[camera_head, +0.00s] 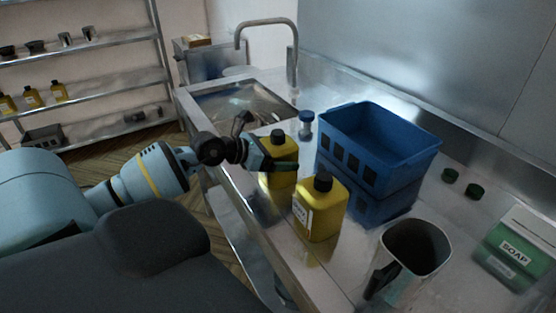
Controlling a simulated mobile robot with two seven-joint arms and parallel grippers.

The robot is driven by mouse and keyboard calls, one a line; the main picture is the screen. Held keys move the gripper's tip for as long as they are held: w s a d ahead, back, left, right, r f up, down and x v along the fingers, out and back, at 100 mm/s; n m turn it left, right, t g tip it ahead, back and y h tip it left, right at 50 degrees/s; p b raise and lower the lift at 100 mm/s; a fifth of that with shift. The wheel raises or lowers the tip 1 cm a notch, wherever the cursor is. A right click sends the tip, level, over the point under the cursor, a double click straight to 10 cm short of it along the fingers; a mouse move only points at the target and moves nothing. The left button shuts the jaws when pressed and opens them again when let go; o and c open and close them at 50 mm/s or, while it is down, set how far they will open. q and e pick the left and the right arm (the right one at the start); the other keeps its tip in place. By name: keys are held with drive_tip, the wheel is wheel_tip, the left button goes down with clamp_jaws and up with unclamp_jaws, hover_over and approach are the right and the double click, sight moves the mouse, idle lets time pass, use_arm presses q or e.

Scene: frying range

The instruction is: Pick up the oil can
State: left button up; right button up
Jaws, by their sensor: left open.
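Two yellow cans with black caps stand upright on the steel counter. The nearer yellow can (320,212) has a white label and stands apart from the gripper. The farther yellow can (279,183) is just behind and left of it. My left gripper (275,158) is open at the upper part of the farther can and hides some of it. I cannot tell whether its fingers are around that can or only in front of it, or whether they touch it. My right gripper is not in view.
A blue crate (365,155) stands right of the cans. A metal pitcher (415,255), a green soap box (515,252) and two green lids (474,191) are farther right. A blue-capped shaker (306,125) and a sink (240,103) with a tall faucet (266,22) are behind.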

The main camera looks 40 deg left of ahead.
sight(271, 142)
use_arm(q)
drive_tip(key=shift+r, duration=0.1)
drive_tip(key=c, duration=1.1)
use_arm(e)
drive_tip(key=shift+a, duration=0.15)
use_arm(q)
drive_tip(key=shift+r, duration=1.55)
drive_tip(key=shift+s+r, duration=0.2)
drive_tip(key=shift+s+d+r+p, duration=0.25)
drive_tip(key=shift+s+d, duration=0.55)
drive_tip(key=shift+s, duration=1.7)
drive_tip(key=shift+s+d+r+p, duration=0.25)
drive_tip(key=shift+s+d, duration=0.5)
drive_tip(key=shift+s, duration=1.7)
drive_tip(key=shift+s+d+r+p, duration=0.25)
drive_tip(key=shift+s+d, duration=0.55)
drive_tip(key=shift+s, duration=1.7)
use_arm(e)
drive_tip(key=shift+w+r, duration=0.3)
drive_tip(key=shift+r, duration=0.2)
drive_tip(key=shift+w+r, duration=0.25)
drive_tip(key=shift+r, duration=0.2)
